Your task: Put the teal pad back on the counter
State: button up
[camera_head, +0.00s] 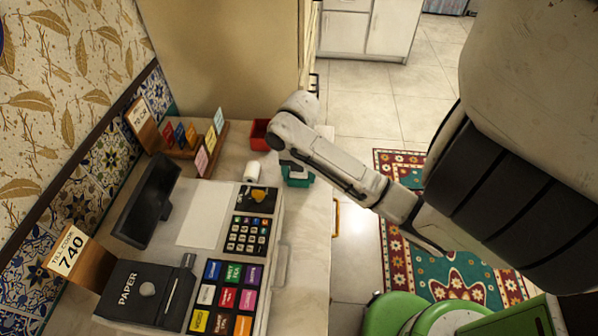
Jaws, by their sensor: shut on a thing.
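The teal pad (298,181) shows near the right edge of the counter (306,240), below the bent end of my arm. My gripper (291,171) is at the pad and shut on it. The wrist hides part of the pad and most of the fingers. I cannot tell whether the pad touches the counter top or is held a little above it.
A red container (260,134) stands just behind the gripper, and a white roll (251,172) is left of it. A cash register (239,255) fills the counter's front. A card stand (190,146) is at the back left. Green stools (396,314) are on the floor.

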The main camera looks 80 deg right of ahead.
jog(key=shift+f, duration=0.25)
jog(key=o, duration=1)
jog(key=shift+r, duration=0.1)
notch_tip(320, 180, up, 12)
jog(key=shift+r+p, duration=0.15)
jog(key=shift+p, duration=0.7)
